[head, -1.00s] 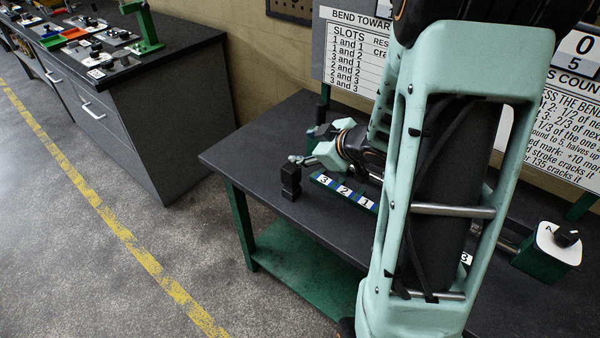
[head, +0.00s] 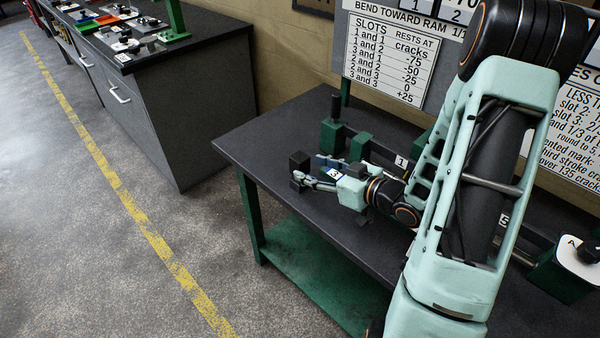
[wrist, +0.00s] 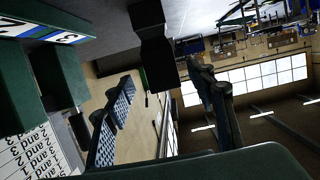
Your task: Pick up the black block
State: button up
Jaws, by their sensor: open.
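The black block (head: 299,160) stands on the dark bench top near its left part. My gripper (head: 297,180) is low over the bench, on the near side of the block in the head view, and partly covers its lower part. In the wrist view the block (wrist: 156,55) shows upside-down beyond the fingers, roughly between their lines. The open fingers (wrist: 160,92) are apart with nothing held. I cannot tell whether a fingertip touches the block.
Green press posts (head: 360,147) and a dark upright handle (head: 336,106) stand behind. A white-faced green box (head: 566,270) is at right. The bench's left end (head: 245,140) is clear.

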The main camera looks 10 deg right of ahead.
aim_at(305, 166)
jog(key=x, duration=0.5)
jog(key=shift+a, duration=0.15)
grip_shut()
